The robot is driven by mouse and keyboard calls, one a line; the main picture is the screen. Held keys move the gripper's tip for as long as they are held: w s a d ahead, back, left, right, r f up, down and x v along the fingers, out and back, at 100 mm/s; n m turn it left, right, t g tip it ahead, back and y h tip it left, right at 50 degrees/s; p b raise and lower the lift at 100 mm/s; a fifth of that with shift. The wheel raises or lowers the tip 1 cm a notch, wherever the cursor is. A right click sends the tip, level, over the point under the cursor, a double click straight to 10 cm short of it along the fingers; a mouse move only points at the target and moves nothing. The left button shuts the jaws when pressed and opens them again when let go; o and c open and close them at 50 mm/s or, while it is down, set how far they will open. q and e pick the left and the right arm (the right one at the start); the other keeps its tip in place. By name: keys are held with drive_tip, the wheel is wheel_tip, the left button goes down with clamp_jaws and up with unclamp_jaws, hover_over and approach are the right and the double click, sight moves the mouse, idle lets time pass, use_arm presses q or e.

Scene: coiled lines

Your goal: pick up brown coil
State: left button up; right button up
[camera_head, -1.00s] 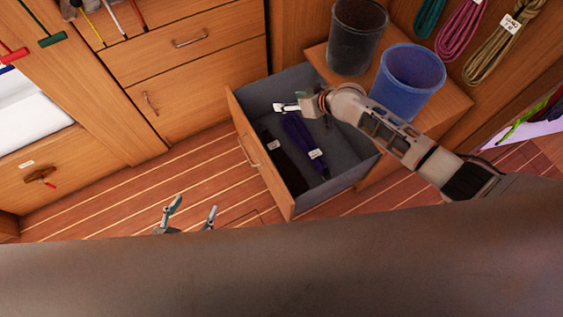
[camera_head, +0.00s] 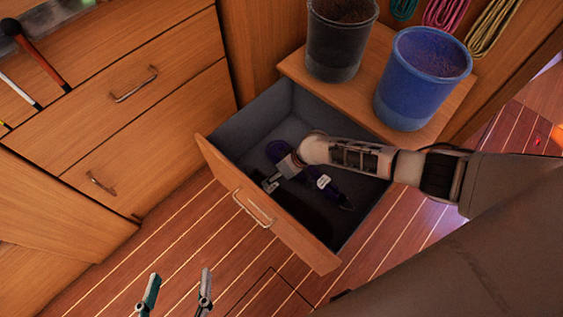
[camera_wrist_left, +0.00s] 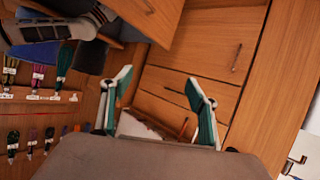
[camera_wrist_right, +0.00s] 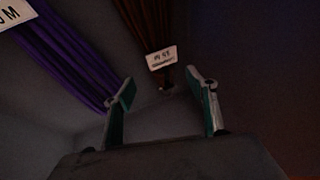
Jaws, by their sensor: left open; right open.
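The brown coil (camera_wrist_right: 147,30) hangs into the top middle of the right wrist view, with a white tag on it. My right gripper (camera_head: 271,182) reaches into the drawer over the coils. In the right wrist view its fingers (camera_wrist_right: 161,82) are apart and empty, with the brown coil's tagged end between and beyond the tips. My left gripper (camera_head: 177,285) is open and empty, outside the drawer over the floor.
A black bucket (camera_head: 338,45) and a blue bucket (camera_head: 420,85) stand on the wooden top behind the drawer. Several coils hang at the upper right. Closed cabinet drawers (camera_head: 140,125) stand at the left. The floor before the drawer is clear.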

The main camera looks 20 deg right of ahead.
drive_tip(key=b+x, duration=0.1)
drive_tip(key=x, duration=0.1)
drive_tip(key=b+x, duration=0.1)
drive_tip(key=x, duration=0.1)
drive_tip(key=b+x, duration=0.1)
drive_tip(key=x, duration=0.1)
drive_tip(key=shift+s+a+f, duration=0.3)
drive_tip(key=shift+f, duration=0.05)
drive_tip(key=shift+w+a+f+b, duration=0.15)
drive_tip(key=shift+w+f+b, duration=0.1)
drive_tip(key=shift+b, duration=0.2)
drive_tip(key=shift+w, duration=0.15)
use_arm(q)
drive_tip(key=d+n, duration=0.1)
drive_tip(key=s+d+n, duration=0.1)
drive_tip(key=d+n, duration=0.1)
drive_tip(key=s+d+f+n, duration=0.1)
drive_tip(key=d+n, duration=0.1)
drive_tip(key=shift+f+h, duration=0.1)
drive_tip(key=shift+h, duration=0.3)
use_arm(e)
drive_tip(key=shift+w+r, duration=0.2)
drive_tip(key=shift+w, duration=0.05)
clamp_jaws()
